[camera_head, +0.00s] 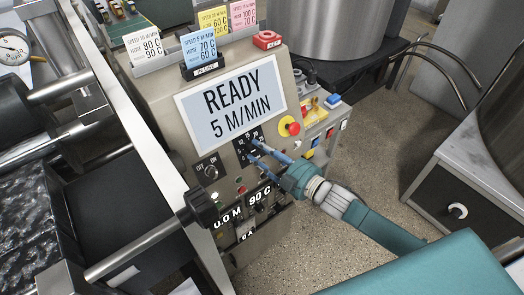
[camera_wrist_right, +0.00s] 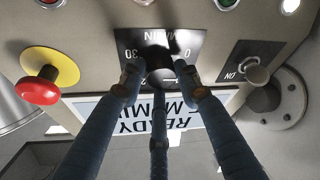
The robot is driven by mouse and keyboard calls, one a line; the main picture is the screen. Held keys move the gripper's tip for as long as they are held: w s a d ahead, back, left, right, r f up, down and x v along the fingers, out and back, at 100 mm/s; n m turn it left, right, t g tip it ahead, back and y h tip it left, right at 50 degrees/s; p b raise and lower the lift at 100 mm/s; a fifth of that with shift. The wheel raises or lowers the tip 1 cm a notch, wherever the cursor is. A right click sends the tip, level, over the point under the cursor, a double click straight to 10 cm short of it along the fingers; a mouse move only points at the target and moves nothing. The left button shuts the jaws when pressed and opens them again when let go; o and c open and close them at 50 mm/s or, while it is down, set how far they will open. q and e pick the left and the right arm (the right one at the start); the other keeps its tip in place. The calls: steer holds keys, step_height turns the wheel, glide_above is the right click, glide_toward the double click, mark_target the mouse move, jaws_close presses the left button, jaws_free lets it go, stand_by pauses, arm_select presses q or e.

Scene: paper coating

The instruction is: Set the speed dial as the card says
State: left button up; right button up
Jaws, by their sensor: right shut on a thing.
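The speed dial is on a black scale plate (camera_head: 245,142) on the grey control panel, below the display. My right gripper (camera_head: 256,153) reaches it from the lower right, its blue fingers closed around the knob. In the right wrist view the fingers (camera_wrist_right: 158,80) sit around the dark dial knob (camera_wrist_right: 160,76), on a plate marked 0 and 30; the pointer is hidden. The display (camera_head: 232,98) reads READY 5 M/MIN. A light blue card (camera_head: 199,52) in a black holder on top of the panel begins with a speed line that seems to read 5 M/MIN. My left gripper is out of view.
An ON/OFF switch (camera_head: 211,172) is left of the dial, a red stop button on yellow (camera_head: 290,127) right of it. Below are indicator lamps and a 90 C readout (camera_head: 260,194). White (camera_head: 147,46), yellow (camera_head: 214,21) and pink (camera_head: 243,14) cards stand behind. Open floor lies right.

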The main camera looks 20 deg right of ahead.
steer(key=shift+a+r+m, duration=0.1)
steer(key=shift+a+m, duration=0.15)
steer(key=shift+m, duration=0.55)
steer(key=shift+t, duration=0.3)
steer(key=o, duration=1.1)
steer(key=shift+r, duration=0.1)
steer(key=shift+a, duration=0.1)
steer(key=shift+s+d+h, duration=0.3)
steer(key=shift+s+d, duration=0.1)
steer(key=shift+s, duration=0.1)
steer(key=v, duration=1)
steer(key=shift+s, duration=0.45)
